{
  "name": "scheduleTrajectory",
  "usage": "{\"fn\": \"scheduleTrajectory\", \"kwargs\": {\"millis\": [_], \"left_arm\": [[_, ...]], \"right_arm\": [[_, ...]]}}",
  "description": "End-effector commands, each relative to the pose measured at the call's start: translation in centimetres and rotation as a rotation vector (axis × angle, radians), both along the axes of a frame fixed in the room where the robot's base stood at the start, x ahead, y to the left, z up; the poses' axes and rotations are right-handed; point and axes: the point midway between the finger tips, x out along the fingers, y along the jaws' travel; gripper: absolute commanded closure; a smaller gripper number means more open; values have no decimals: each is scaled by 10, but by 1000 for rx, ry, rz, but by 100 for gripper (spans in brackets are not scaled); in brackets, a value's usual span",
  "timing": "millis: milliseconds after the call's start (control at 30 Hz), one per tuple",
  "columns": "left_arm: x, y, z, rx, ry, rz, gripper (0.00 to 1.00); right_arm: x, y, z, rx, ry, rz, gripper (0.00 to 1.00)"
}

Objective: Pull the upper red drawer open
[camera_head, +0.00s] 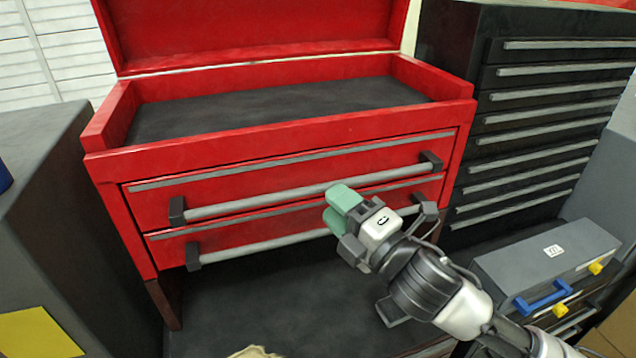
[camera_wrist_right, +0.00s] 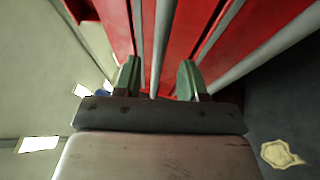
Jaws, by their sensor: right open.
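The upper red drawer (camera_head: 230,184) is shut in the red chest. Its long grey bar handle (camera_head: 260,202) has dark end brackets. My right gripper (camera_head: 339,208) is in front of the drawers, right of the handle's middle, with green fingertips that cover part of the bar. In the right wrist view the gripper (camera_wrist_right: 158,80) is open, and the upper handle (camera_wrist_right: 163,45) appears between its two fingers. No contact is visible, and the depth between fingers and bar is hard to tell. My left gripper is not in view.
The lower red drawer (camera_head: 225,236), also shut, has its own bar handle (camera_head: 265,243) just below. A dark drawer cabinet (camera_head: 465,140) stands at the right, with a grey case (camera_head: 545,255) in front of it. A grey box (camera_head: 50,200) stands at the left.

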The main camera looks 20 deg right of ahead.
Motion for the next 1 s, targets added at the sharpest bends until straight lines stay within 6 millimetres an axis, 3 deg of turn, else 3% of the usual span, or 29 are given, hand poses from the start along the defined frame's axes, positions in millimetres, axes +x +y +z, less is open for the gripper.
{"fn": "scheduleTrajectory", "kwargs": {"millis": [100,300,667,933,1000], "left_arm": [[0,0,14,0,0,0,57],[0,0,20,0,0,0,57],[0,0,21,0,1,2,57],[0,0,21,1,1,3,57],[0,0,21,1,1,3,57]], "right_arm": [[21,9,9,3,0,0,59],[40,18,10,2,1,-1,59],[44,20,9,2,2,-1,59],[44,20,9,1,3,-1,98],[44,20,9,1,3,-1,100]]}}
